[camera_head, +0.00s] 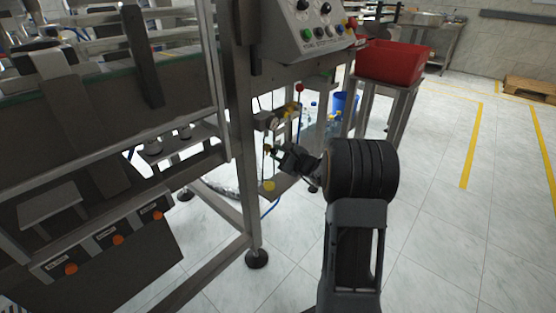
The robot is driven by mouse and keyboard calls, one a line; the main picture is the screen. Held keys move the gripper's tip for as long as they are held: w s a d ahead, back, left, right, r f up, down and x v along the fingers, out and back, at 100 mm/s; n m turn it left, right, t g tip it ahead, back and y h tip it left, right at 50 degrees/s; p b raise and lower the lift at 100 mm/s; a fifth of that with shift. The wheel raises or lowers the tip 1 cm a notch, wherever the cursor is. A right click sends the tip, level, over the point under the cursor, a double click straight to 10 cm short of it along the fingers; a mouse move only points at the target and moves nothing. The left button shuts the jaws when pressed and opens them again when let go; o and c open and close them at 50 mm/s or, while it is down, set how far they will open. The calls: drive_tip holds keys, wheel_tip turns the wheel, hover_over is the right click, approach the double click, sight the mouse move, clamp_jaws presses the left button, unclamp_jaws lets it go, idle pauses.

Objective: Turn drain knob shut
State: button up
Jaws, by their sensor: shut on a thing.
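My gripper (276,152) reaches in from the right, under the control panel, to the small air fittings on the machine frame. Its jaws are shut at a small brass-coloured fitting (267,148), which appears to be the drain knob. The jaws mostly hide the knob, so I cannot tell its turn position. A small yellow round piece (268,186) sits below the gripper, apart from it.
A round gauge (272,122) and a red-topped lever (300,88) are close above my gripper. The frame leg (243,170) stands just left. A red bin (393,62) is on a stand behind. The tiled floor at right is clear.

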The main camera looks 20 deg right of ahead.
drive_tip(key=shift+n, duration=0.3)
idle(0.4)
drive_tip(key=o, duration=0.9)
drive_tip(key=shift+o, duration=0.2)
drive_tip(key=p+v, duration=0.3)
drive_tip(key=v, duration=1)
drive_tip(key=shift+s, duration=0.4)
drive_tip(key=shift+r, duration=0.1)
